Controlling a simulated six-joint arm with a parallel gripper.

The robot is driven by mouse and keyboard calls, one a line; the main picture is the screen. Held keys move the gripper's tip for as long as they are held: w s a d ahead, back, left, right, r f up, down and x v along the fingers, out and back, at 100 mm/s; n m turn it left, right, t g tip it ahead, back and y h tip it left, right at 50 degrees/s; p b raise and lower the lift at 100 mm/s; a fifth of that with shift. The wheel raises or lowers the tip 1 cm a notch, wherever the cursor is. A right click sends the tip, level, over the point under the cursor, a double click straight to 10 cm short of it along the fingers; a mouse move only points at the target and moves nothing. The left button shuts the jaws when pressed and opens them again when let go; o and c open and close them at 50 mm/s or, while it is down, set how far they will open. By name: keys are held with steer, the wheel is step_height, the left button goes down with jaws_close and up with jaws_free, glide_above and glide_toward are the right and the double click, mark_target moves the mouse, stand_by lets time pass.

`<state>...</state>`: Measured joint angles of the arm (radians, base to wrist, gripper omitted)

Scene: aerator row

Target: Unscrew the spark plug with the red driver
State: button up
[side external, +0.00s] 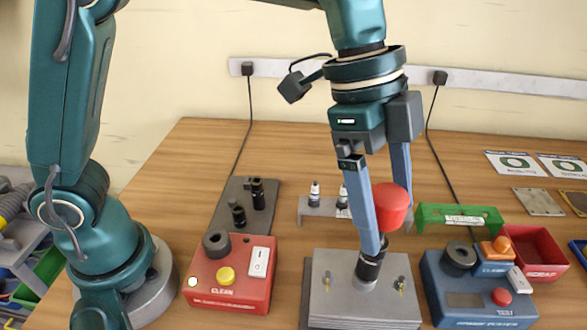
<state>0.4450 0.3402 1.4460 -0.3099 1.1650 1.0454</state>
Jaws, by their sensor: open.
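The red driver's rounded red handle (392,207) is between the two long fingers of my gripper (390,238). The jaws are open, with one finger at the left of the handle and the other behind its right side. Below them a black cylindrical part (370,266) stands upright on the grey metal block (335,283); the near finger hides how it joins the handle. I cannot make out a spark plug in the block. Two small white-and-dark plugs (315,194) stand in a grey rack (318,209) behind.
A red CLEAN box (205,278) stands left of the block and a blue test box (455,292) right of it. A green holder (460,218) and red bin (533,250) are at the right. A dark stand (228,197) holds black sockets. The table's back left is clear.

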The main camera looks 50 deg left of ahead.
jaws_close()
steer(key=n+t, duration=0.1)
steer(key=n, duration=0.2)
steer(key=n+t+y, duration=0.1)
steer(key=n, duration=0.2)
steer(key=shift+n, duration=0.9)
steer(key=n+t+y, duration=0.1)
steer(key=n, duration=0.2)
steer(key=shift+f+n+y, duration=0.1)
steer(key=shift+n+y, duration=0.2)
steer(key=shift+n, duration=0.1)
steer(key=n+y, duration=0.1)
steer(key=n, duration=0.3)
